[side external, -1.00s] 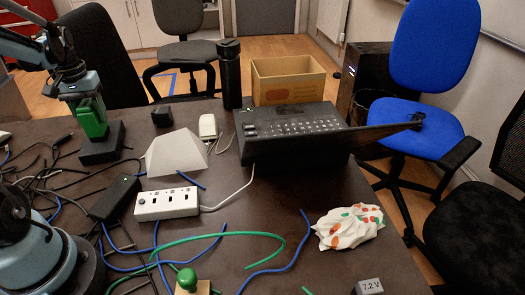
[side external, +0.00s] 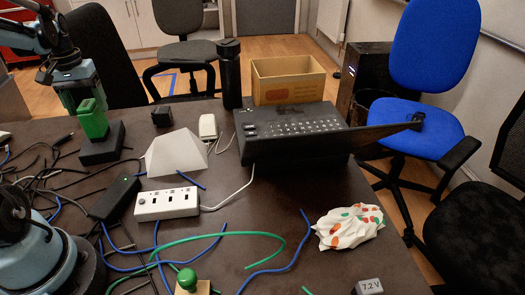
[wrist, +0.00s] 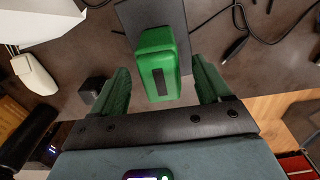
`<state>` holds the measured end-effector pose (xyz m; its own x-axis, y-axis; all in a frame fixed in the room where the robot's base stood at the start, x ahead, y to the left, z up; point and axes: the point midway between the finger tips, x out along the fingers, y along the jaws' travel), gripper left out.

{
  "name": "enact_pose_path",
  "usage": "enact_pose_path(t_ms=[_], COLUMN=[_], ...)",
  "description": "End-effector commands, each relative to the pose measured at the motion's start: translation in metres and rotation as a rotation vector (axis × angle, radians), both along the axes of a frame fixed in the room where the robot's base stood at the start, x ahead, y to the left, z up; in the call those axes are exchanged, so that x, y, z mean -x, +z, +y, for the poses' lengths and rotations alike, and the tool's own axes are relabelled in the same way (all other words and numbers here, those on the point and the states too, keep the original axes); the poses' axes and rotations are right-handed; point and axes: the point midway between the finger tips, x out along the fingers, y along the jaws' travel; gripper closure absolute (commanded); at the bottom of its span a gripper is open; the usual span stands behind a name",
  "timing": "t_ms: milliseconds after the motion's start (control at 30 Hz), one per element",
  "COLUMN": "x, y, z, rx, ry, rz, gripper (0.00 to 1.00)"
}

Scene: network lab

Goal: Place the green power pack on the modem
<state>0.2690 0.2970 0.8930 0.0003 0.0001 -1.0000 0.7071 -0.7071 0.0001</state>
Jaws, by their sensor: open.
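The green power pack (side external: 92,120) stands upright on a low black box (side external: 101,150) at the left of the table; the box looks like the modem. In the wrist view the green pack (wrist: 158,60) lies between my fingertips, with the dark box (wrist: 140,16) beneath it. My gripper (side external: 84,98) is just above and behind the pack, open, its dark green fingers apart. In the wrist view a gap shows between the pack and each finger of my gripper (wrist: 160,68).
A small black cube (side external: 162,116) and a white wedge (side external: 176,153) stand right of the box. A power strip (side external: 166,203), a black adapter (side external: 115,197) and loose cables lie nearer. A laptop-like black device (side external: 295,135) fills the middle. Bare table lies around the crumpled cloth (side external: 348,227).

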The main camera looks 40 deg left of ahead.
Motion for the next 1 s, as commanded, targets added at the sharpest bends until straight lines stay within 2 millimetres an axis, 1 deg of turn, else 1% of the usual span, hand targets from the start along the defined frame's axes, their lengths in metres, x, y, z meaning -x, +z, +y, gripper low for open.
enact_pose_path(t_ms=[33,200,400,500,633,700,767,867,967,1000], x=[0.000,0.000,0.000,0.000,0.000,-0.003,-0.008,-0.021,-0.034,-0.038], y=[0.010,0.040,0.071,0.080,0.088,0.090,0.091,0.089,0.085,0.083], z=[0.000,0.000,0.000,0.000,-0.001,-0.006,-0.016,-0.048,-0.095,-0.114], rx=[0.000,0.000,0.000,0.000,-0.001,-0.006,-0.018,-0.059,-0.112,-0.132], ry=[0.000,0.000,0.000,0.000,-0.001,-0.013,-0.040,-0.120,-0.233,-0.280], rz=[0.000,0.000,0.000,0.000,-0.001,-0.006,-0.018,-0.062,-0.131,-0.165], gripper=[0.23,0.23,0.23,0.23,0.23,0.23,0.23,0.23,0.23,0.23])
